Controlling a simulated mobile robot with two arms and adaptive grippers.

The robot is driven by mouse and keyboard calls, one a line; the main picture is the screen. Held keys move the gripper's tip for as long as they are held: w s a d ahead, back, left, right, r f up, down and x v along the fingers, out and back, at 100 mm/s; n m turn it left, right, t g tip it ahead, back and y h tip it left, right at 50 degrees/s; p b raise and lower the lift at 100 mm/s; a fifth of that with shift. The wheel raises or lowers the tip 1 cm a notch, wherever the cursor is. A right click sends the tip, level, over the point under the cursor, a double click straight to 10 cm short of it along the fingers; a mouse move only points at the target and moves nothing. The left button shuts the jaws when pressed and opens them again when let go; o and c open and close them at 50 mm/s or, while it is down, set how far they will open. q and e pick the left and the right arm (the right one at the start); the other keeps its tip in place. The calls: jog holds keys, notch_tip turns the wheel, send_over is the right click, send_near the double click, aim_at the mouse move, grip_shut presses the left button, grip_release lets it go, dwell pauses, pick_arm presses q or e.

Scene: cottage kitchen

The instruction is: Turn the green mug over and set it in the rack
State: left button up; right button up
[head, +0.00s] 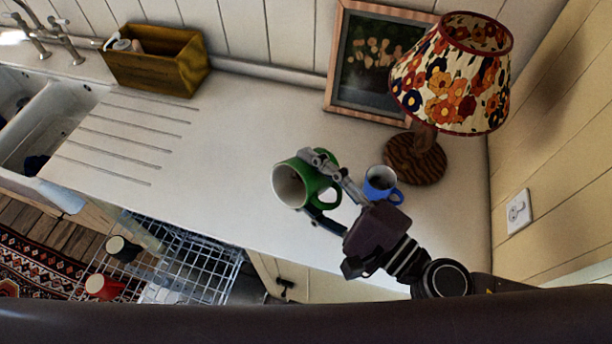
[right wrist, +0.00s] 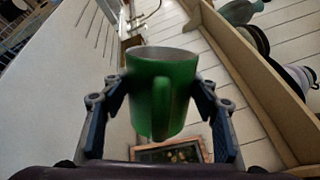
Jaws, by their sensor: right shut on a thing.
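The green mug (head: 325,171) is in my right gripper (head: 312,184), over the white counter in the head view. It is tipped on its side, with its pale open mouth facing left and its handle towards the gripper's palm. In the right wrist view the mug (right wrist: 155,95) sits between the two fingers, handle facing the camera. The wire rack (head: 205,262) is pulled out below the counter at lower left, away from the mug. A dark mug with a pale round face (head: 122,248) and a red mug (head: 103,287) are in it. My left gripper is not in view.
A blue mug (head: 379,188) stands on the counter (head: 235,130) close behind my right gripper. A flowered lamp (head: 452,80) and a framed picture (head: 372,65) stand at the back. A wooden box (head: 160,65) is near the sink (head: 70,120). The counter's middle is clear.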

jog(key=shift+n, duration=0.3)
